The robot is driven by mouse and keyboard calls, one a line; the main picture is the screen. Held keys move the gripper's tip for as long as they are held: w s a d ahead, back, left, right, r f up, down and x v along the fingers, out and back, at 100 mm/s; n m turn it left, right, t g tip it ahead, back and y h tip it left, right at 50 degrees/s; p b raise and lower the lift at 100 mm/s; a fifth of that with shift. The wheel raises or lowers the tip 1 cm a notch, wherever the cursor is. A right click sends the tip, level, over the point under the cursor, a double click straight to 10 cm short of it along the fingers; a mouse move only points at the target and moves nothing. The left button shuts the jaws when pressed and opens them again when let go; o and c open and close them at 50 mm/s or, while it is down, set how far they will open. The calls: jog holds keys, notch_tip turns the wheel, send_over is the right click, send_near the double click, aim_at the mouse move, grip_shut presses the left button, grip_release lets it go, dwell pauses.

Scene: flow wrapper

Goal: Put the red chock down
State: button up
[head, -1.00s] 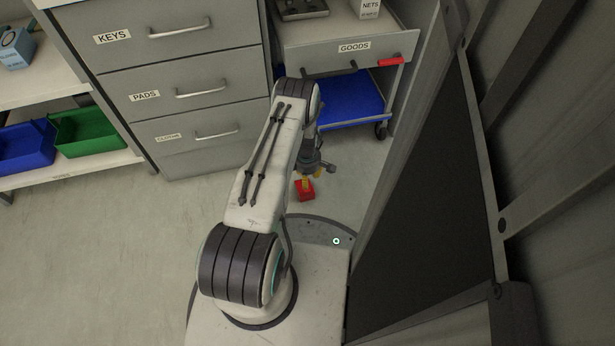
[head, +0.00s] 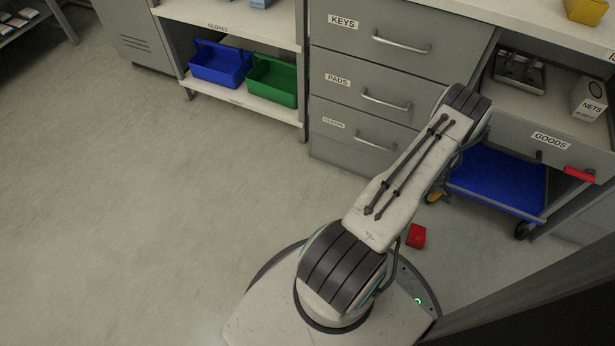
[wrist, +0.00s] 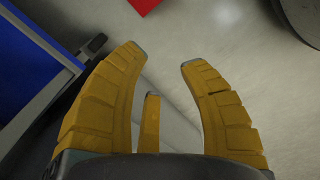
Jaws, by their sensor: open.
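The red chock (head: 416,236) rests on the floor close to the front edge of my base in the head view. In the wrist view the red chock (wrist: 144,5) shows only in part at the top edge, beyond my fingertips. My gripper (wrist: 163,55) has its yellow fingers spread apart with nothing between them but floor. In the head view my gripper (head: 434,196) is mostly hidden behind my arm, above and apart from the chock, towards the cart.
The cart marked GOODS, with its blue lower shelf (head: 500,180), stands close behind my gripper. A grey drawer cabinet (head: 350,105) is left of it. A blue bin (head: 220,64) and a green bin (head: 272,82) sit on a shelf. Floor at left is clear.

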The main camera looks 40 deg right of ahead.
jog(key=w+a+r, duration=0.4)
jog(key=w+r, duration=1.1)
jog(key=w+a+r+t, duration=0.1)
jog(key=w+a+r, duration=0.9)
jog(key=a+r, duration=0.45)
jog(key=s+a+r, duration=0.1)
jog(key=a+r, duration=0.4)
jog(key=a, duration=0.3)
jog(key=s+a+r, duration=0.1)
jog(key=a+r, duration=0.4)
jog(key=a, duration=0.4)
jog(key=s+a+r+t, duration=0.1)
jog(key=s+a+r, duration=0.1)
jog(key=s+a, duration=0.8)
jog(key=shift+s+a+r+y, duration=0.15)
jog(key=shift+a+r+y, duration=0.15)
jog(key=shift+a, duration=0.55)
